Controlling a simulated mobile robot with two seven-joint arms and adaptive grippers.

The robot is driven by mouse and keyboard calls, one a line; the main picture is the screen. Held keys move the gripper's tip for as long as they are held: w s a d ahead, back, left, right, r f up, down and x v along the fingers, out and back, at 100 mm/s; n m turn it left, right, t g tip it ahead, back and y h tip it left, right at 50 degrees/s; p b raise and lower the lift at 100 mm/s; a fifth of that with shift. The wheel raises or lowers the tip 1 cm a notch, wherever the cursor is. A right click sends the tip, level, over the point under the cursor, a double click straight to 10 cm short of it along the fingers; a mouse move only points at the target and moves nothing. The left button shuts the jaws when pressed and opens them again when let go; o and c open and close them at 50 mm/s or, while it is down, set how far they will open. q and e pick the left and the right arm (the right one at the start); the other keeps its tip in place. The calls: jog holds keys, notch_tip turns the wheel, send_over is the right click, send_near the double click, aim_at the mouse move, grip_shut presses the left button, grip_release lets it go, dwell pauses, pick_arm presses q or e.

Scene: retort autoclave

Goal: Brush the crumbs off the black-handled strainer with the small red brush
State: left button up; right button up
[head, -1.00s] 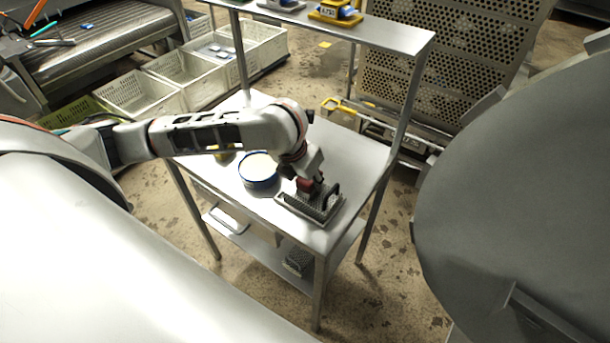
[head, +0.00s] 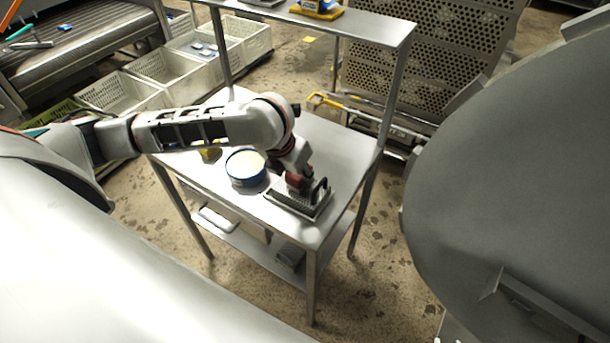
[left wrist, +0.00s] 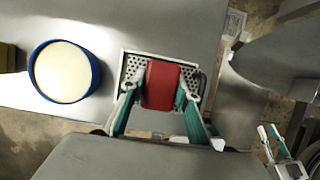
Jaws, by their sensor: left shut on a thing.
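The strainer (head: 287,204) is a grey perforated tray with a dark upright handle (head: 322,190) at its right end. It lies near the front edge of the steel table and also shows in the left wrist view (left wrist: 133,67). My left gripper (head: 297,186) is over it, shut on the small red brush (left wrist: 162,85). The brush's red body covers the middle of the strainer in the left wrist view. Its bristles are hidden, so I cannot tell whether they touch. Crumbs are too small to make out. Teal-and-white fingers, apparently my right gripper (left wrist: 277,143), show at the lower right there.
A blue-rimmed round tub (head: 246,168) with pale contents stands left of the strainer on the steel table (head: 335,150). A yellow item (head: 210,154) is behind my left arm. An upper shelf (head: 365,27) spans the table's back. A large grey rounded body (head: 510,190) fills the right.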

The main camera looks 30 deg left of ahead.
pick_arm(q)
jog(key=shift+w+a, duration=0.1)
jog(key=shift+a, duration=0.75)
jog(key=shift+w+a+f, duration=0.1)
jog(key=shift+w+a, duration=0.05)
jog(key=shift+a, duration=1.65)
jog(key=shift+r, duration=0.65)
notch_tip(320, 180, up, 5)
jog(key=shift+f, duration=0.15)
